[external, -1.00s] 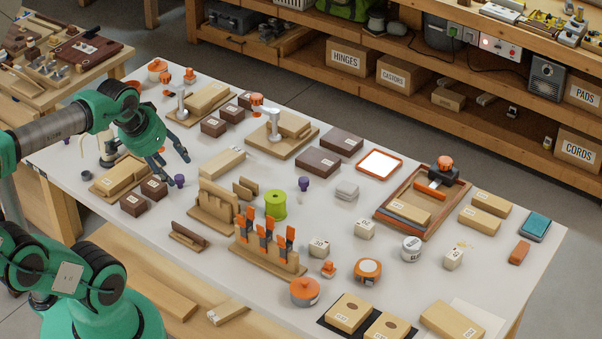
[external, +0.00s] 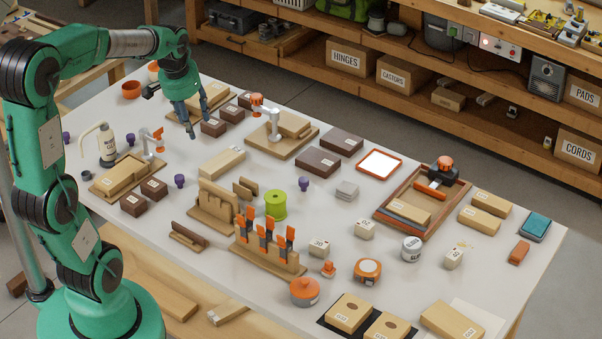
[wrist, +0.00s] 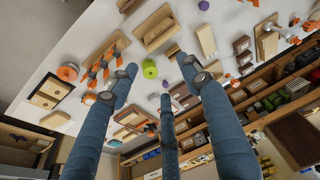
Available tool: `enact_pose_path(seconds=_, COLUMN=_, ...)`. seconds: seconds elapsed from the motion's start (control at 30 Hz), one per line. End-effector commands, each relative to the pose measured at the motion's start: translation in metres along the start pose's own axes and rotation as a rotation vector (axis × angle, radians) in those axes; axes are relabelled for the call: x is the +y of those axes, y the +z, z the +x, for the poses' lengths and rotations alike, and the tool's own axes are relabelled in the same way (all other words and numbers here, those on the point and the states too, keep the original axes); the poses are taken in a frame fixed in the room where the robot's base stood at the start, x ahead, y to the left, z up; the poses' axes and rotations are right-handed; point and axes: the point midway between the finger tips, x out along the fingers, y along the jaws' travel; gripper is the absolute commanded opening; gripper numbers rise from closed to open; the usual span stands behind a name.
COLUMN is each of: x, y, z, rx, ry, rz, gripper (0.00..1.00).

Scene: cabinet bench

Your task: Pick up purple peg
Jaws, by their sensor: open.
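Several purple pegs stand on the white bench: one (external: 180,181) beside the dark brown blocks, one (external: 303,184) right of the green spool, one (external: 130,139) near the white bottle, and one (external: 66,137) at the left edge. A small purple peg (wrist: 203,5) shows at the top edge there.
An orange-topped clamp on a wooden board (external: 290,146) stands to the right, and a white bottle (external: 107,146) to the left. A slotted wooden rack (external: 270,258) holds orange-handled tools. Bare bench shows around the nearest peg.

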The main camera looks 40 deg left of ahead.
Motion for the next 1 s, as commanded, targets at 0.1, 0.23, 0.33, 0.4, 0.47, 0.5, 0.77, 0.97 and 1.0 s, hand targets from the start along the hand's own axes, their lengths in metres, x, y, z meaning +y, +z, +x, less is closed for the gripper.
enact_pose_path(seconds=0.1, x=-0.02, y=-0.022, z=0.023, rx=-0.037, ry=-0.004, rz=-0.019, gripper=0.48)
enact_pose_path(seconds=0.23, x=-0.042, y=-0.041, z=0.051, rx=-0.072, ry=-0.007, rz=-0.035, gripper=0.48)
enact_pose_path(seconds=0.33, x=-0.06, y=-0.054, z=0.075, rx=-0.098, ry=-0.009, rz=-0.049, gripper=0.48)
enact_pose_path(seconds=0.4, x=-0.073, y=-0.061, z=0.093, rx=-0.117, ry=-0.009, rz=-0.059, gripper=0.48)
enact_pose_path(seconds=0.47, x=-0.084, y=-0.067, z=0.108, rx=-0.133, ry=-0.008, rz=-0.066, gripper=0.48)
enact_pose_path(seconds=0.5, x=-0.091, y=-0.07, z=0.118, rx=-0.144, ry=-0.008, rz=-0.071, gripper=0.48)
enact_pose_path(seconds=0.77, x=-0.142, y=-0.08, z=0.192, rx=-0.211, ry=-0.002, rz=-0.107, gripper=0.48)
enact_pose_path(seconds=0.97, x=-0.174, y=-0.078, z=0.24, rx=-0.251, ry=0.005, rz=-0.129, gripper=0.48)
enact_pose_path(seconds=1.0, x=-0.178, y=-0.077, z=0.247, rx=-0.257, ry=0.006, rz=-0.132, gripper=0.48)
